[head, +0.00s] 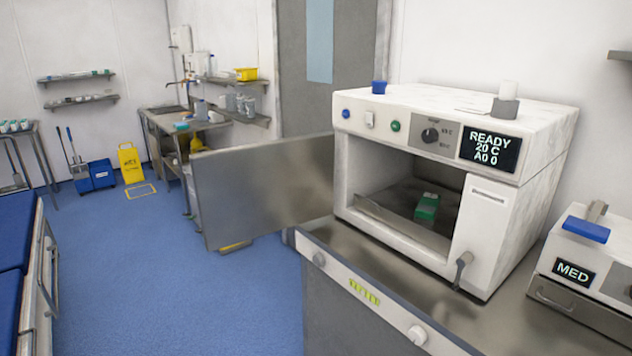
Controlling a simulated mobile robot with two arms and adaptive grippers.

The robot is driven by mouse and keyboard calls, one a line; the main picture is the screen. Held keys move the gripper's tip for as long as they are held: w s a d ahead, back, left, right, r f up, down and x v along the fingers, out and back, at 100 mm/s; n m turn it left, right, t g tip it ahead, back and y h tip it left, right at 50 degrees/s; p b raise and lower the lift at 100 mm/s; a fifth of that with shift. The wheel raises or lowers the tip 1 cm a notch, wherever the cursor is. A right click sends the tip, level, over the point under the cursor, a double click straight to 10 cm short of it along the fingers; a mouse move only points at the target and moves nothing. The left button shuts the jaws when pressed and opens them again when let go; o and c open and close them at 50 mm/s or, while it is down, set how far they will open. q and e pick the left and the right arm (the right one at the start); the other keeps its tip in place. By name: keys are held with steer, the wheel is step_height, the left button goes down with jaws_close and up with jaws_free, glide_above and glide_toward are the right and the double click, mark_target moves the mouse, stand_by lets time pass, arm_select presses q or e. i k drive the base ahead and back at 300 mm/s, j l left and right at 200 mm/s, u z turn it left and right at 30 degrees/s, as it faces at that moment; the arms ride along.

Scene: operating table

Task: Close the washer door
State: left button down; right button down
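The washer (545,135) is a white box on a metal counter at the right, with a display reading READY, 20 C, A0 0. Its door (262,190) is a flat grey metal panel that stands wide open, swung out to the left from the left side of the chamber opening. Inside the open chamber lies a green item with a pale top (427,207). A handle-like grey part (461,268) sits low on the washer's right front. Neither of my grippers is in view.
The counter (375,255) has knobs on its front edge. A smaller MED unit (590,262) stands at the right. A blue-padded table (15,235) is at the left. Blue floor (170,290) lies clear between. A yellow sign (131,163) stands farther back.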

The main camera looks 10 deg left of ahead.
mark_target(250, 191)
steer(key=i+j+z, duration=0.15)
steer(key=j+z, duration=0.3)
steer(key=i+j+z, duration=0.1)
steer(key=j+z, duration=0.15)
steer(key=z, duration=0.2)
steer(key=j+z, duration=0.45)
